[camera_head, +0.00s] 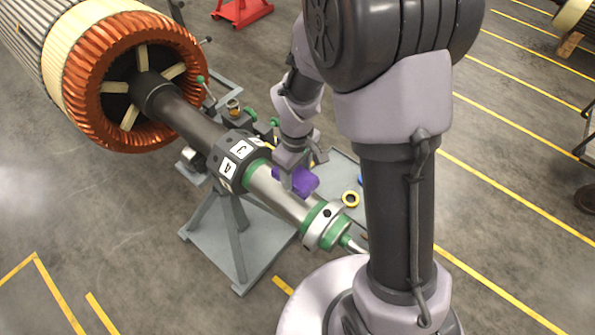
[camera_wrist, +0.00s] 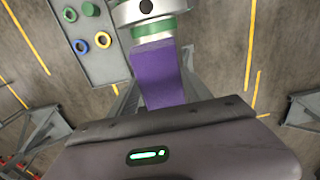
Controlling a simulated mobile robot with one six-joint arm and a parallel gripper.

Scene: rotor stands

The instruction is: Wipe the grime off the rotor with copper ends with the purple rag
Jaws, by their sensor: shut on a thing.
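The rotor with copper ends (camera_head: 98,98) lies across the upper left of the head view, with a copper winding end facing me and a dark and silver shaft (camera_head: 272,189) running down to the right. The purple rag (camera_head: 303,180) is in my gripper (camera_head: 294,174), at the upper right side of the silver shaft section between the green bands. In the wrist view the rag (camera_wrist: 160,75) hangs ahead of the gripper, near a green band (camera_wrist: 152,30). My gripper is shut on the rag; its fingertips are mostly hidden. I cannot tell whether the rag touches the shaft. Grime is not clearly visible.
A grey stand (camera_head: 238,236) holds the shaft. A grey tray (camera_wrist: 98,62) with blue, yellow and green rings lies beyond the shaft. A red stand (camera_head: 240,10) is at the back. Open floor with yellow lines lies to the right.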

